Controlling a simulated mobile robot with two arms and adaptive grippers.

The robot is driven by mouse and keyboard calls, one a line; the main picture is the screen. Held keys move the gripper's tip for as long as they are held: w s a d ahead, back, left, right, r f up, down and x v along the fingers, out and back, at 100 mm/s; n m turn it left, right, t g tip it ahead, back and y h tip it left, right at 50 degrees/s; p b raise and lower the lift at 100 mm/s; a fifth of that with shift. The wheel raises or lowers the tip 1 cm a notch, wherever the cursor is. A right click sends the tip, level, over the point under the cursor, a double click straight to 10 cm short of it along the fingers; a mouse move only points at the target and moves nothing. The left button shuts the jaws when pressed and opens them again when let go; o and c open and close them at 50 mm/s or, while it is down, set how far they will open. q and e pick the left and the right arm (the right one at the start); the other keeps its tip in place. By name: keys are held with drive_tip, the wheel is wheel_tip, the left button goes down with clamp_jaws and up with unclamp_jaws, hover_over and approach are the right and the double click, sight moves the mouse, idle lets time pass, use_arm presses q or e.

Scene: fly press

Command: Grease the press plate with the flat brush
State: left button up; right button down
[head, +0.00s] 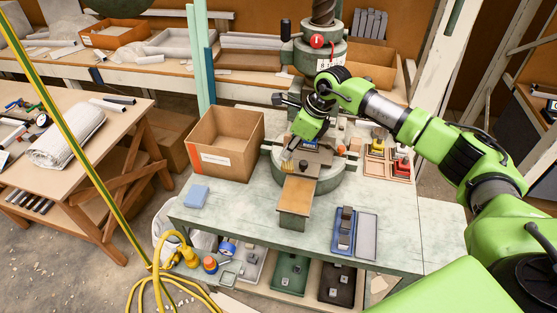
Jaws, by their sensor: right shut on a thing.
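The fly press (318,60) stands at the back of the pale green bench, its round base (328,182) on the top. A brownish press plate (318,160) lies on that base, partly hidden by my right arm and gripper. My right gripper (295,143) comes down from the upper right and is shut on the flat brush (286,155). Only a pale end of the brush shows, low at the left edge of the plate. Whether it touches the plate cannot be told. My left gripper is not in view.
An open cardboard box (228,160) stands left of the press. A tan board (297,195) juts forward from the base. A blue sponge-like block (197,196) lies front left, a blue tray (344,232) front right. Small bins (376,168) stand at the right.

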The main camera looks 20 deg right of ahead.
drive_tip(key=shift+r+p, duration=0.45)
drive_tip(key=shift+r, duration=0.85)
drive_tip(key=shift+f, duration=0.1)
